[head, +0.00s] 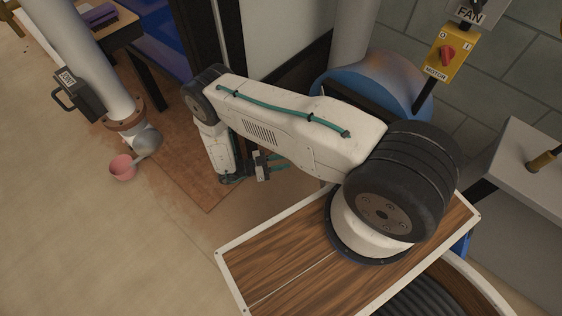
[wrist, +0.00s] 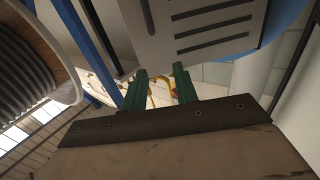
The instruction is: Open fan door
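A FAN sign (head: 470,12) is at the top right in the head view. Below it a rounded blue housing (head: 375,82) stands partly behind my arm. I cannot make out the fan door or its handle for certain. My gripper (head: 268,165) hangs low beyond the wooden deck, left of the blue housing, and is small and partly hidden. In the wrist view my gripper (wrist: 160,88) shows two green fingers spread apart. Thin yellow parts show between or behind them; I cannot tell whether they touch. A pale slotted box (wrist: 195,25) is close beyond the fingers.
A yellow MOTOR switch box (head: 447,55) with a red knob is on a post at the right. Open floor lies at the lower left.

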